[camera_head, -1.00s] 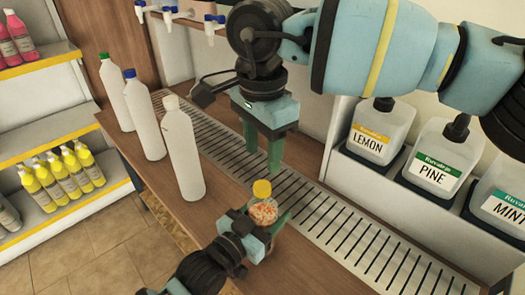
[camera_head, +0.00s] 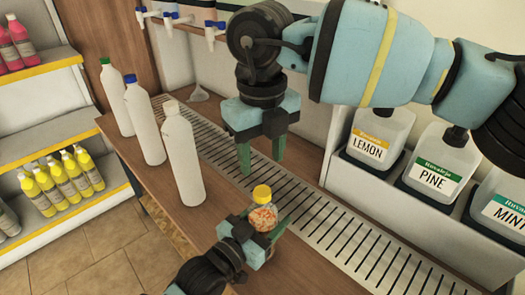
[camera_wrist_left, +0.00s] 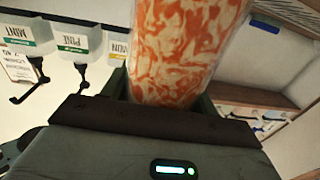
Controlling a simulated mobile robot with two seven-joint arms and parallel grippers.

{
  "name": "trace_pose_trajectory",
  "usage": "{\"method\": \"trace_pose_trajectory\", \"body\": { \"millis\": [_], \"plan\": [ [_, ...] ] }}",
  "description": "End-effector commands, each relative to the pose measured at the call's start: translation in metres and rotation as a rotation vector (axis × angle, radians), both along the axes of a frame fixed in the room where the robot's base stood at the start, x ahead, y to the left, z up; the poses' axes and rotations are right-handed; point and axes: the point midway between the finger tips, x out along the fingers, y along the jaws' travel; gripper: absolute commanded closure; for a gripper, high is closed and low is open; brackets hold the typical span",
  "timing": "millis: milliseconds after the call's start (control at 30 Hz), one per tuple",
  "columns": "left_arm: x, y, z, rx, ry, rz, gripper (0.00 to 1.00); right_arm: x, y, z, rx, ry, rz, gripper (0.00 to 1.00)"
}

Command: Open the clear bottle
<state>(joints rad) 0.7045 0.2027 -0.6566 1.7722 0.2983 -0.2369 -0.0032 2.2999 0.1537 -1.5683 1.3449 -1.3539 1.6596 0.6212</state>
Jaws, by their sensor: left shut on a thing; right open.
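The clear bottle (camera_head: 263,217) is small, with a yellow cap (camera_head: 262,193) and an orange-and-white patterned content. It is upright near the counter's front edge. My left gripper (camera_head: 259,225) is shut around the bottle's body from the front; the cap is free above the fingers. The left wrist view shows the patterned bottle body (camera_wrist_left: 182,50) close up between the fingers, with its top out of frame. My right gripper (camera_head: 262,165) is open and empty, pointing down above the cap, with a visible gap to it.
Three white bottles with green, blue and pale caps (camera_head: 182,155) stand on the wooden counter (camera_head: 225,190) to the left. A slatted drain grate (camera_head: 345,228) runs behind. Drums labelled LEMON (camera_head: 378,140), PINE (camera_head: 437,165) and MINT stand at the right.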

Motion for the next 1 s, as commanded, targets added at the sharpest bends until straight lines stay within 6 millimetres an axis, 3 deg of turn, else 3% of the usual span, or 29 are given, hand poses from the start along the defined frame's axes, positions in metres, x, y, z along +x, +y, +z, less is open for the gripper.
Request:
{"method": "trace_pose_trajectory", "body": {
  "millis": [700,1000],
  "plan": [
    [0.0000,0.0003,-0.0007,0.001,0.002,0.000,1.00,0.0002,-0.0006,-0.0001,0.001,0.001,-1.130,0.51],
    [0.0000,0.0003,-0.0008,0.001,0.002,0.000,1.00,0.0004,-0.0008,-0.0001,0.000,0.000,-1.352,0.51]
  ]
}}
